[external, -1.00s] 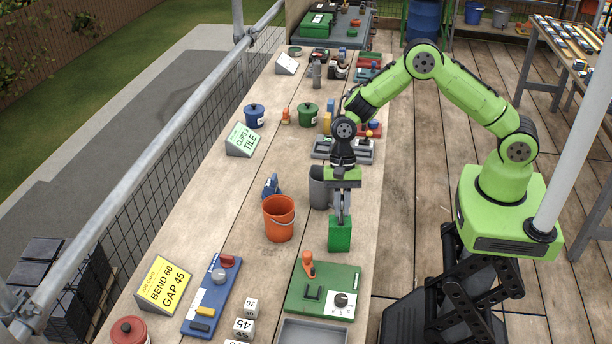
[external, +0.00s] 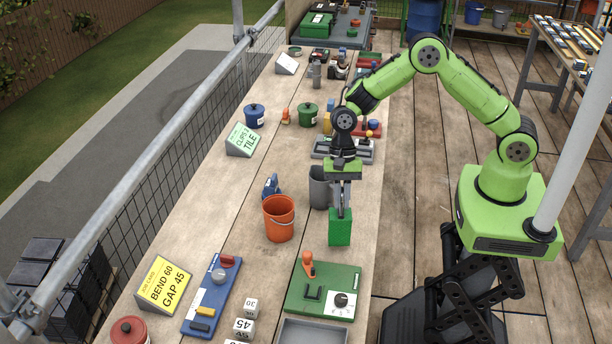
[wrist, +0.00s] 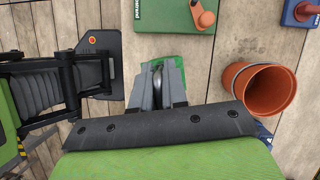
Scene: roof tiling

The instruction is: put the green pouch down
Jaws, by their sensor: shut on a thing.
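The green pouch (external: 340,227) hangs upright below my gripper (external: 342,206) in the external view, near the right edge of the long bench. My gripper is shut on its top. In the wrist view the green pouch (wrist: 184,62) shows only in part, behind my gripper's fingers (wrist: 160,84). I cannot tell whether its bottom touches the bench top (external: 262,268).
An orange bucket (external: 279,220) stands left of the pouch, and a grey container (external: 320,188) stands just behind it. A green board (external: 322,291) with an orange-handled fitting lies in front. A blue board (external: 211,297) lies farther left. Bare wood shows between them.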

